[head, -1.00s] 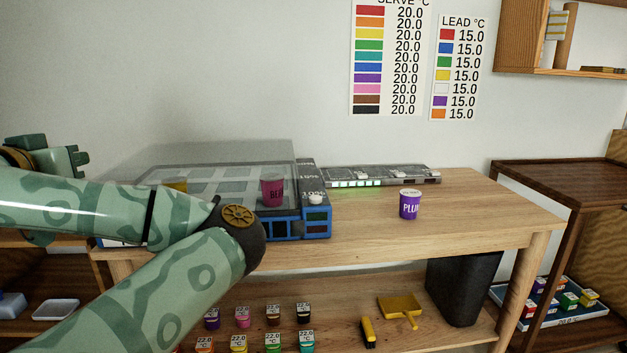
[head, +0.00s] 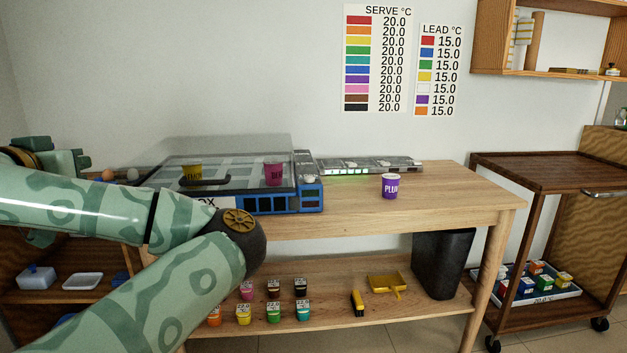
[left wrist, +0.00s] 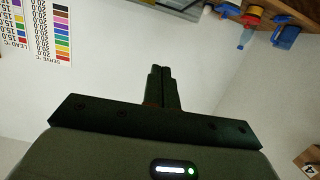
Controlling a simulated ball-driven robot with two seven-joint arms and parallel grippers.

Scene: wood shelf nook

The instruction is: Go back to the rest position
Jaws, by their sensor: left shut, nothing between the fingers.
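My left arm comes in from the left in the head view, folded at the elbow in front of the workbench. My left gripper (left wrist: 162,88) shows in the left wrist view with its two fingers together and nothing between them. It points toward the bare wall, clear of any object. In the head view only part of the hand shows at the far left edge, and its fingertips cannot be made out. My right gripper is not in view.
The wooden workbench (head: 440,205) bears a clear-lidded blue box (head: 285,204) with cups inside and a purple cup (head: 390,187). A brown cart (head: 540,172) stands right.

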